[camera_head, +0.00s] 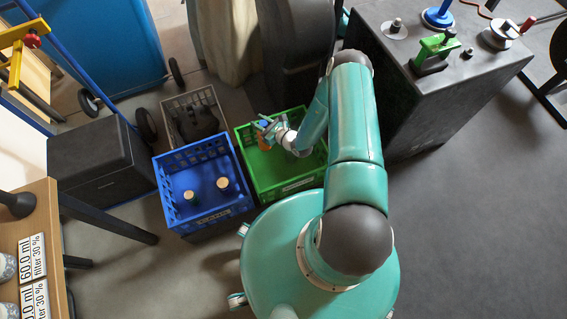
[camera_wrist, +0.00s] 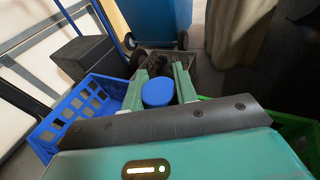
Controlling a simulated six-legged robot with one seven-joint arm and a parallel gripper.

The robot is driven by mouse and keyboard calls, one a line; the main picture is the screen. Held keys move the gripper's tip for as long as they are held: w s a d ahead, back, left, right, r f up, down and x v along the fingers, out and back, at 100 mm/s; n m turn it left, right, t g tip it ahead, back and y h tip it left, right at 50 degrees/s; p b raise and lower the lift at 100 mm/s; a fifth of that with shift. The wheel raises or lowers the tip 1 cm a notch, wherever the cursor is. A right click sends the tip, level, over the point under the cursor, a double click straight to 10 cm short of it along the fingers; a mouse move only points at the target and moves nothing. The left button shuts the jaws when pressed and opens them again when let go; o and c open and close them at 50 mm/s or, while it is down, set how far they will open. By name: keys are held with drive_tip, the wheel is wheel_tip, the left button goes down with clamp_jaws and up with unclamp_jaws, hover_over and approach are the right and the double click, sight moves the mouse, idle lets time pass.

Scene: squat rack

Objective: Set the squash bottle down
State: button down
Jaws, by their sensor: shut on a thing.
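The squash bottle (camera_head: 264,143) shows in the head view as a small orange body with a blue top, over the green crate (camera_head: 288,186). My gripper (camera_head: 268,129) is shut on it. In the wrist view, the blue cap (camera_wrist: 158,92) sits between the two fingers of my gripper (camera_wrist: 159,84), and the bottle's body is hidden below it. The bottle is inside the crate's outline as seen from above, near its far left part. I cannot tell whether its base touches the crate floor.
Left of the green crate, a blue crate (camera_head: 208,214) holds two bottles with light round tops (camera_head: 223,183). A grey crate (camera_head: 194,100) with dark items stands behind. A dark box (camera_head: 100,160) is at left and a dark cabinet (camera_head: 440,105) at right. Open floor (camera_head: 470,220) lies at right.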

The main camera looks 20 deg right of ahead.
hover_over(267, 150)
drive_tip(key=x, duration=0.2)
wheel_tip(267, 150, down, 7)
drive_tip(key=shift+a+f, duration=0.1)
drive_tip(key=shift+a, duration=0.1)
wheel_tip(267, 150, down, 5)
drive_tip(key=shift+f, duration=0.1)
drive_tip(key=shift+w+d+f, duration=0.1)
drive_tip(key=shift+f, duration=2.15)
drive_tip(key=shift+f, duration=0.5)
drive_tip(key=c, duration=1.1)
unclamp_jaws()
